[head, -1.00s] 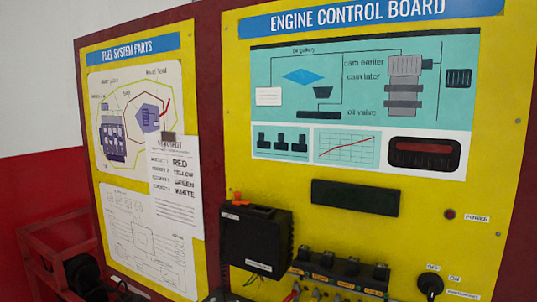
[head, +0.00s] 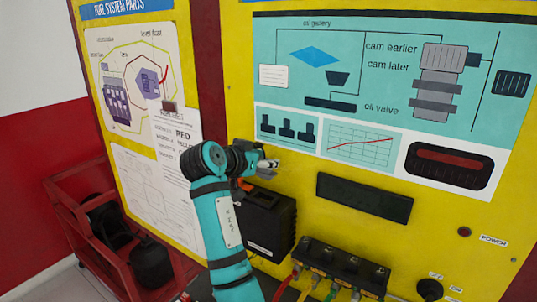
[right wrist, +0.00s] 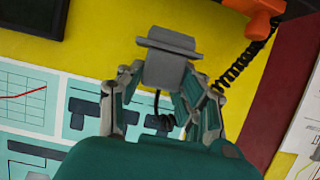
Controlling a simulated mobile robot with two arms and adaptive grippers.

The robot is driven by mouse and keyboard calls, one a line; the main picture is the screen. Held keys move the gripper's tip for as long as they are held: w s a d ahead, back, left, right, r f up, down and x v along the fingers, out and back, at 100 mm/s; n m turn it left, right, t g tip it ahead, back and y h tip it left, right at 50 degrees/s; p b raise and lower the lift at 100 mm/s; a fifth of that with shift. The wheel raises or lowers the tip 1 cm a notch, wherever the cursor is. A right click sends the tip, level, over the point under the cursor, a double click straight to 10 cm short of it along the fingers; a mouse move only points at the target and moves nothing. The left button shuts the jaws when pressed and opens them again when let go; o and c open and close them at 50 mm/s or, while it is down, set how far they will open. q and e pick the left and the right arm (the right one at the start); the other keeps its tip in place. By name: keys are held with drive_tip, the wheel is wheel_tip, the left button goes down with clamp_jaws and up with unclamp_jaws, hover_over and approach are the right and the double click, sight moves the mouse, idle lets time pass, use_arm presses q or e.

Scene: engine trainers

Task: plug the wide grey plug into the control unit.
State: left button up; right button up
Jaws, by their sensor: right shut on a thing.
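In the right wrist view my right gripper (right wrist: 163,82) is shut on a grey plug (right wrist: 168,58), with a wide flat end sticking out beyond the fingertips. In the head view the right gripper (head: 268,164) is in front of the yellow board, just above the black control unit (head: 270,222). The plug is apart from the control unit as far as I can tell; it is mostly hidden there. An orange part (head: 245,184) shows at the unit's top left, partly covered by my arm. The left gripper is not in view.
In the right wrist view a black coiled cord (right wrist: 238,66) hangs beside the fingers near an orange piece (right wrist: 262,22). A black block with coloured leads (head: 340,268) sits right of the unit. A dark panel (head: 364,198) and a black knob (head: 429,289) are farther right.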

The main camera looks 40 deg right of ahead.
sight(263, 177)
drive_tip(key=shift+s+a+f, duration=0.25)
drive_tip(key=shift+a+f, duration=0.2)
drive_tip(key=shift+f, duration=0.35)
drive_tip(key=f, duration=0.1)
drive_tip(key=f+b, duration=0.1)
drive_tip(key=shift+w+d+f+b, duration=0.15)
drive_tip(key=shift+d+f+b, duration=0.15)
drive_tip(key=shift+d+f, duration=0.1)
drive_tip(key=shift+a+f, duration=0.1)
drive_tip(key=shift+f, duration=0.15)
drive_tip(key=shift+a+b, duration=0.1)
drive_tip(key=shift+b, duration=0.2)
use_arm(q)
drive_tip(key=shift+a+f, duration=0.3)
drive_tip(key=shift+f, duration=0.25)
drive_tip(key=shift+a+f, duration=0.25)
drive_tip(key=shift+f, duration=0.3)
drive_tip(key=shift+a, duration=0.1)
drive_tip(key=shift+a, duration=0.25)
use_arm(e)
drive_tip(key=shift+a, duration=0.1)
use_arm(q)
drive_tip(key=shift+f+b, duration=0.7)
use_arm(e)
drive_tip(key=shift+f, duration=0.95)
